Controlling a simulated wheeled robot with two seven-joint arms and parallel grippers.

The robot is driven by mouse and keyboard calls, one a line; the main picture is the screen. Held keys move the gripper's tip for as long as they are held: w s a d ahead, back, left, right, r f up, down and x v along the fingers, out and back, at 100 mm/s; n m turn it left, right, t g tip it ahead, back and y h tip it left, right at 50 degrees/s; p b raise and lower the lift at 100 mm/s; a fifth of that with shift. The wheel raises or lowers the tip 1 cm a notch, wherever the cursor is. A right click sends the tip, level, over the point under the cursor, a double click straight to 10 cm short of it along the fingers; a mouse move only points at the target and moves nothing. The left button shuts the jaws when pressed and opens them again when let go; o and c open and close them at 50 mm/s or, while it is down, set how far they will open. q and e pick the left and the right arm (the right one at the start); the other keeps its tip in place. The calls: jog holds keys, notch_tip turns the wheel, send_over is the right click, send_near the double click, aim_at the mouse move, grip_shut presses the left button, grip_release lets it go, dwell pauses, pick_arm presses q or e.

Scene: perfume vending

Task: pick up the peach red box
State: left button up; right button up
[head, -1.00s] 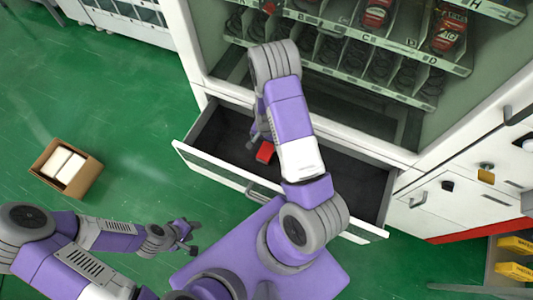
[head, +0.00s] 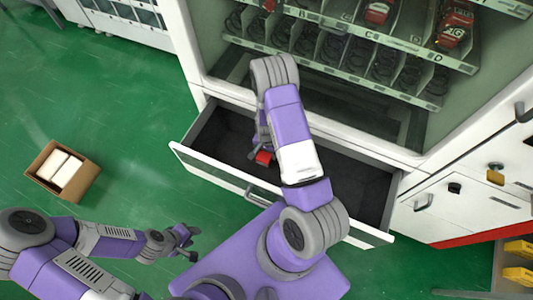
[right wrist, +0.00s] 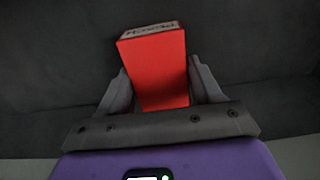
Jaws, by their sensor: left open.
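The peach red box (head: 264,157) shows in the head view over the open drawer, below my right forearm. In the right wrist view the red box (right wrist: 158,70) stands tilted between the two fingers of my right gripper (right wrist: 160,85), with its pale lettered end facing away. The fingers sit close against both sides of the box and look shut on it. In the head view my right gripper (head: 258,148) is partly hidden by its own arm. My left gripper (head: 190,243) is open and empty over the green floor at lower left.
The drawer (head: 215,168) of the white vending machine is pulled out, with dark walls around my right gripper. Shelves of goods (head: 380,60) are above it. A cardboard carton (head: 45,163) with white boxes stands on the floor at left. The floor between is clear.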

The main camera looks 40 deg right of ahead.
jog(key=c, duration=0.6)
jog(key=shift+r, duration=0.15)
